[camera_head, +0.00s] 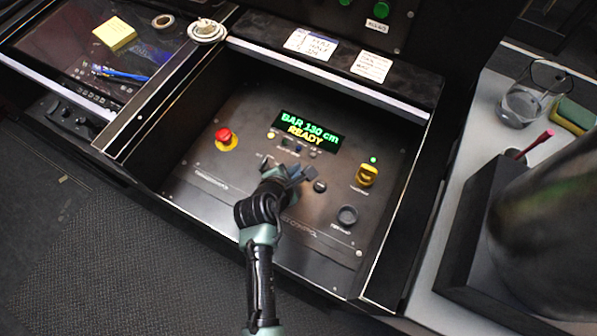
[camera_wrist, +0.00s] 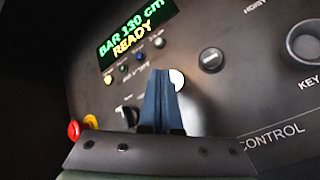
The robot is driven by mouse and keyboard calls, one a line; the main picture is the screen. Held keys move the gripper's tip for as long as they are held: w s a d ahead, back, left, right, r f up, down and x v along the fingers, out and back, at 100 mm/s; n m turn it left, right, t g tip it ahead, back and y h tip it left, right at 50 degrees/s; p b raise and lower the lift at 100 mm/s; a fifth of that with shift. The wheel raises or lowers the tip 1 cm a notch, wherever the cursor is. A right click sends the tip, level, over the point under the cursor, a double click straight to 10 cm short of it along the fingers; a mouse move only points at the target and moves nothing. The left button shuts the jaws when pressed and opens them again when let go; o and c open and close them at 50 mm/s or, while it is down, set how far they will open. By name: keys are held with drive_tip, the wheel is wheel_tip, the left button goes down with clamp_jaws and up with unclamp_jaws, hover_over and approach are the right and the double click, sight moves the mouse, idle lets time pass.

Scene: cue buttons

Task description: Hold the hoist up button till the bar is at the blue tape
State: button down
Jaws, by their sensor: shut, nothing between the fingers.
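The control panel (camera_head: 200,180) has a lit display (camera_head: 309,130) reading "BAR 130 cm READY". The display also shows in the wrist view (camera_wrist: 135,30). My gripper (camera_head: 306,173) is shut and empty over the middle of the panel, below the display. In the wrist view its blue-grey fingers (camera_wrist: 163,78) partly cover a pale round button (camera_wrist: 177,79); I cannot tell if they touch it. A yellow control (camera_head: 367,175) stands at the right under a green light, and part of a "HOIST" label shows near the wrist view's top right. The bar and blue tape are not visible.
A red mushroom button (camera_head: 223,135) sits at the panel's left. A slotted round control (camera_head: 320,186) and a larger dark round one (camera_head: 347,215) lie right of my gripper. Raised walls frame the recessed panel. A glass (camera_head: 522,104) and a sponge (camera_head: 572,115) stand on the right-hand surface.

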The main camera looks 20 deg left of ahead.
drive_tip(key=shift+f, duration=0.2)
drive_tip(key=shift+f, duration=0.25)
